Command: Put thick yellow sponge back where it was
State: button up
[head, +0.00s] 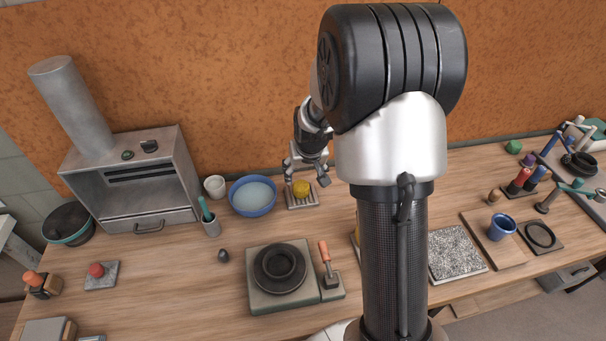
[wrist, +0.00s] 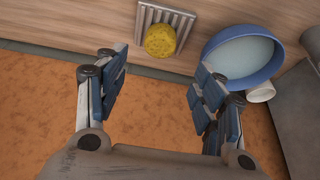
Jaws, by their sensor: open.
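The thick yellow sponge (head: 301,188) lies on a small grey ribbed rack (head: 303,204) at the back of the bench, just right of a blue basin. In the wrist view the sponge (wrist: 160,41) looks round and rests on the ribbed rack (wrist: 185,22). My gripper (head: 306,178) is by the sponge in the head view, its fingers partly overlapping it there. In the wrist view my gripper (wrist: 160,75) is wide open with nothing between the fingers, and the sponge lies beyond the fingertips.
The blue basin (head: 252,196) of water stands left of the rack, close to my gripper; a white cup (head: 214,186) and a grey holder (head: 210,226) stand beyond it. The orange wall (head: 230,80) is close behind. A turntable (head: 280,268) stands in front.

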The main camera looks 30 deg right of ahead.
jog(key=s+a+r+n, duration=0.1)
jog(key=s+a+r, duration=0.5)
jog(key=s+r, duration=0.35)
jog(key=s+a+r+n, duration=0.1)
jog(key=s+a+r, duration=0.65)
jog(key=s, duration=0.25)
jog(key=s+a+n+y, duration=0.1)
jog(key=s, duration=0.9)
jog(key=shift+a+r, duration=0.4)
jog(key=shift+r, duration=0.05)
